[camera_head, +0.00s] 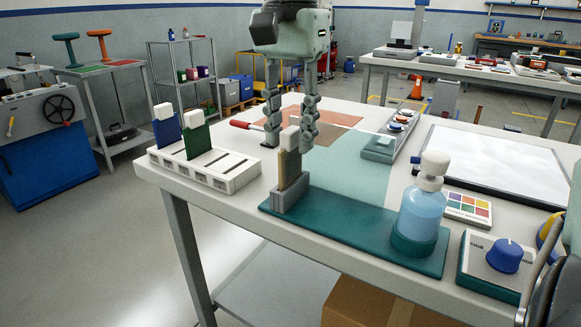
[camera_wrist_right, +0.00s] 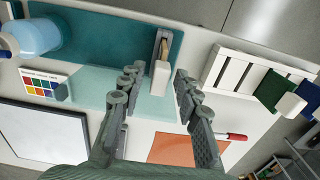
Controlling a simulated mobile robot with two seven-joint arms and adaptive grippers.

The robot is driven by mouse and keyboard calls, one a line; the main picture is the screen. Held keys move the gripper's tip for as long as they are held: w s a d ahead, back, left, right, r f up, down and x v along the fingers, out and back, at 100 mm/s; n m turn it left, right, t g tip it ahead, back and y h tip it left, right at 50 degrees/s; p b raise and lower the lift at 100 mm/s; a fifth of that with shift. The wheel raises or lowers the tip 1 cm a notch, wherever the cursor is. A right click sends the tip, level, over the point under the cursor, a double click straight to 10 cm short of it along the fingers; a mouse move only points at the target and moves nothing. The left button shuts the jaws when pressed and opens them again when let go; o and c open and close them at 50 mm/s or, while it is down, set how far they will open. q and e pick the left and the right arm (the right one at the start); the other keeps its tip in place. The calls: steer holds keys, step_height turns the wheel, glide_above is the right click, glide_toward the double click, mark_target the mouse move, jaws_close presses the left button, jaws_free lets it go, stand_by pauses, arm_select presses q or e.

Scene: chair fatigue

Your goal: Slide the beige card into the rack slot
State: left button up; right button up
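The beige card (camera_head: 292,170) stands upright in a grey holder (camera_head: 290,195) on the teal mat, with a cream grip block on top. In the right wrist view the card (camera_wrist_right: 162,45) is seen from above, its pale block in line with the gap between my fingers. My right gripper (camera_head: 291,142) is open, fingers pointing down, beside the card's top; neither finger visibly touches it. It also shows in the wrist view (camera_wrist_right: 158,72). The white slotted rack (camera_head: 229,178) stands to the left, with empty slots at its near right. My left gripper is not in view.
A blue card (camera_head: 167,130) and a green card (camera_head: 198,143) stand in the rack's far left slots. A bottle of blue liquid (camera_head: 423,208) stands at the mat's right end. The table top between rack and mat is clear.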

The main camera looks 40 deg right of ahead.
jaws_close()
steer(key=shift+r, duration=0.15)
steer(key=shift+r+p, duration=1.8)
steer(key=shift+r, duration=0.1)
steer(key=shift+r, duration=0.1)
steer(key=shift+r+p, duration=0.9)
steer(key=shift+r, duration=1)
